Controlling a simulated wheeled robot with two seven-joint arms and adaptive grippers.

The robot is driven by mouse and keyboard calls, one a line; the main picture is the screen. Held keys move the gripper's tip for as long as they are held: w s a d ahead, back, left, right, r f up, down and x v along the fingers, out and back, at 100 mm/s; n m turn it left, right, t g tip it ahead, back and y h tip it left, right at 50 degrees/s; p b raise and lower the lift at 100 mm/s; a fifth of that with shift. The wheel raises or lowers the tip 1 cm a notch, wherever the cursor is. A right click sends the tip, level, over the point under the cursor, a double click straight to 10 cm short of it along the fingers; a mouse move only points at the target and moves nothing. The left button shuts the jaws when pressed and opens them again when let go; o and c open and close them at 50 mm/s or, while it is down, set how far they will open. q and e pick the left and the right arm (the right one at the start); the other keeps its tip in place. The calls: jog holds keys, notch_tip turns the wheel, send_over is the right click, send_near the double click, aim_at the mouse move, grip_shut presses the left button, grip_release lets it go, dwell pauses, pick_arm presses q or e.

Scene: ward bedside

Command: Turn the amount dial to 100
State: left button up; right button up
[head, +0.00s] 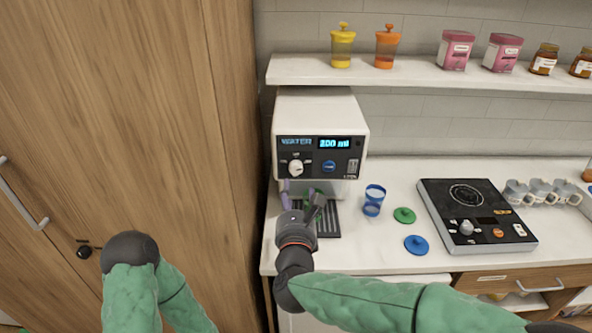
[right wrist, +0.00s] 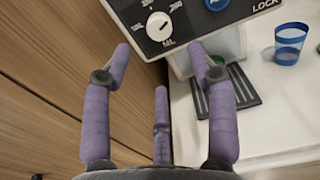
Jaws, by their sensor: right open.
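The white water dispenser (head: 320,112) stands on the counter. Its dark front panel has a lit display (head: 334,143) that seems to read 200 ml. The amount dial (head: 296,168) is a round white knob at the panel's left, with printed marks around it. It also shows in the right wrist view (right wrist: 159,26), beyond the fingertips. My right gripper (head: 302,192) is open and empty, in front of and below the dial. In the right wrist view its purple fingers (right wrist: 160,52) are spread, apart from the dial. My left gripper is not in view; only my left arm shows.
A blue button (head: 328,167) sits right of the dial. A blue cup (head: 374,200), green lid (head: 404,215) and blue lid (head: 416,244) are on the counter. A hot plate (head: 475,215) stands farther right. A wooden cabinet (head: 120,110) closes off the left.

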aim_at(296, 172)
jog(key=w, duration=0.9)
jog(key=shift+w+b, duration=0.15)
jog(key=shift+b, duration=0.2)
jog(key=c, duration=1.1)
